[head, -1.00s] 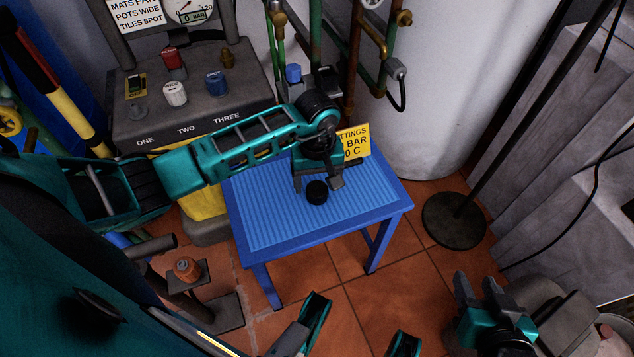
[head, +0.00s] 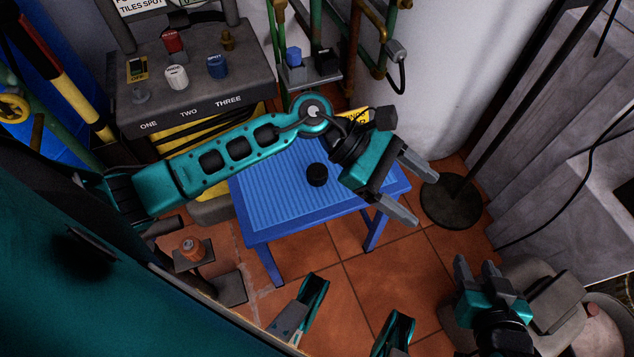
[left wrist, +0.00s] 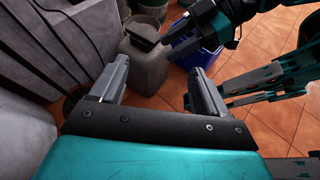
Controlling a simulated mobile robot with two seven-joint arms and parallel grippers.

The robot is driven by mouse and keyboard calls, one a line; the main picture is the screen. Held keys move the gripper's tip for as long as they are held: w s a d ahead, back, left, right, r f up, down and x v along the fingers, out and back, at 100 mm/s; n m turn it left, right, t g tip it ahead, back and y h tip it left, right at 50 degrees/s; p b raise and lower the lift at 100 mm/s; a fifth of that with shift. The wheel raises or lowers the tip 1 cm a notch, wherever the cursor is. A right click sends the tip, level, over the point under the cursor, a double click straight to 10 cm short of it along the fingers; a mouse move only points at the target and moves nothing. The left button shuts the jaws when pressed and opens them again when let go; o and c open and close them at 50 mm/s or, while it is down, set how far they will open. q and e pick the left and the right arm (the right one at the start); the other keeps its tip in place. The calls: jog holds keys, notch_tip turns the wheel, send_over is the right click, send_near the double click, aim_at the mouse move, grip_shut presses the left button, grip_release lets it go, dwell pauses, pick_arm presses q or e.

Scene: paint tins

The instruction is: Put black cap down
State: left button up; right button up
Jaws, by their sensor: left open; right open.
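The black cap (head: 316,175) rests on the ribbed top of the small blue table (head: 272,213), near its middle, with nothing holding it. My left gripper (head: 427,195) is to the right of the cap, above the table's right edge, apart from it. Its fingers are spread and empty; the left wrist view also shows both fingers (left wrist: 158,84) apart with nothing between them. My right gripper (head: 476,268) is at the lower right, open and empty, over the floor side. The cap is not seen in the left wrist view.
A grey console with red, white and blue knobs (head: 176,77) stands behind left. A yellow sign (head: 356,116) is partly hidden by my left arm. A black stand base (head: 452,200) is right of the table. A grey container (left wrist: 146,62) shows in the wrist view.

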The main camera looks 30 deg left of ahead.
pick_arm(q)
notch_tip(320, 180, up, 6)
jog(key=w+d+n+t+h, duration=0.1)
jog(key=n+t+h, duration=0.4)
jog(key=n, duration=0.5)
jog(key=w+a+n+t+y, duration=0.25)
jog(key=n+t, duration=0.35)
jog(key=n, duration=0.4)
jog(key=w+a+n+t+y, duration=0.2)
jog(key=a+n+t+y, duration=0.25)
jog(key=n, duration=0.55)
jog(key=s+a+f+n+g+y, duration=0.2)
jog(key=s+a+f+n+y, duration=0.2)
jog(key=f+n, duration=0.3)
jog(key=s+a+f+n+g+y, duration=0.2)
jog(key=s+a+f+n+y, duration=0.2)
jog(key=f+n, duration=0.4)
jog(key=s+n, duration=0.1)
jog(key=n, duration=0.6)
jog(key=shift+a+f+n+g, duration=0.2)
jog(key=shift+f+n+g, duration=0.05)
jog(key=shift+n+g, duration=0.15)
